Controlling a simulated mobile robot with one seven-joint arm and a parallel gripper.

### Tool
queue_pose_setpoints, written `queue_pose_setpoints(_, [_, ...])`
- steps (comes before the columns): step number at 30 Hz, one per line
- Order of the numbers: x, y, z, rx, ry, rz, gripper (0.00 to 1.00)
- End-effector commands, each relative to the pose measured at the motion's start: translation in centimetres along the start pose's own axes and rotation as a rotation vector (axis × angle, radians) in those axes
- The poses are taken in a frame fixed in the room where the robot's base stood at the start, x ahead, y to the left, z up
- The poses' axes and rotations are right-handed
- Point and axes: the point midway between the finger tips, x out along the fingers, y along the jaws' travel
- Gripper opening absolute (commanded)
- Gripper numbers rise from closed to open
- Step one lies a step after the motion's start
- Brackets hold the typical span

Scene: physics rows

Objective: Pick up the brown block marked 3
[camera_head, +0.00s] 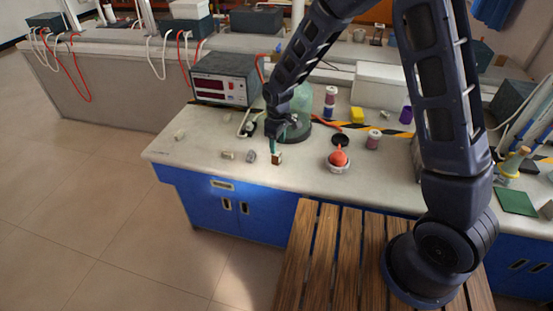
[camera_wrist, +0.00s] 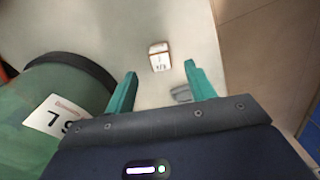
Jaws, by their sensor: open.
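A small brown block (camera_head: 277,158) with a pale top stands near the front edge of the grey-white bench, just below my gripper (camera_head: 273,148). In the wrist view, a small block with brown sides and a pale marked face (camera_wrist: 160,58) appears between and slightly beyond the tips of my gripper (camera_wrist: 161,70). Its mark is too small to read surely. The teal fingers are apart, with nothing held between them. I cannot tell the exact gap between the fingertips and the block.
A small grey object (camera_head: 250,156) and a beige block (camera_head: 228,155) lie left of the brown block. A green glass vessel (camera_wrist: 40,115) stands close beside my gripper, also visible in the head view (camera_head: 301,102). A red-topped bowl (camera_head: 338,158) stands to the right.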

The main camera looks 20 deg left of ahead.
Motion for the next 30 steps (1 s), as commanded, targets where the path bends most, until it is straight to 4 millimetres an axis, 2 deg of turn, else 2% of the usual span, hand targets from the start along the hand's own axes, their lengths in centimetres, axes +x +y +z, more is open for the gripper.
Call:
queue_pose_setpoints(3, [1.1, 0.0, 0.0, 0.0, 0.0, 0.0, 0.55])
queue_pose_setpoints(11, [2.3, 0.0, -0.1, 0.0, -0.001, 0.0, 0.55])
queue_pose_setpoints(21, [6.3, 0.0, -0.5, 0.0, -0.001, 0.0, 0.55])
queue_pose_setpoints(29, [6.6, 0.0, -0.5, 0.001, 0.001, 0.001, 0.55])
queue_pose_setpoints(30, [6.6, 0.0, -0.5, 0.001, 0.001, 0.001, 0.49])
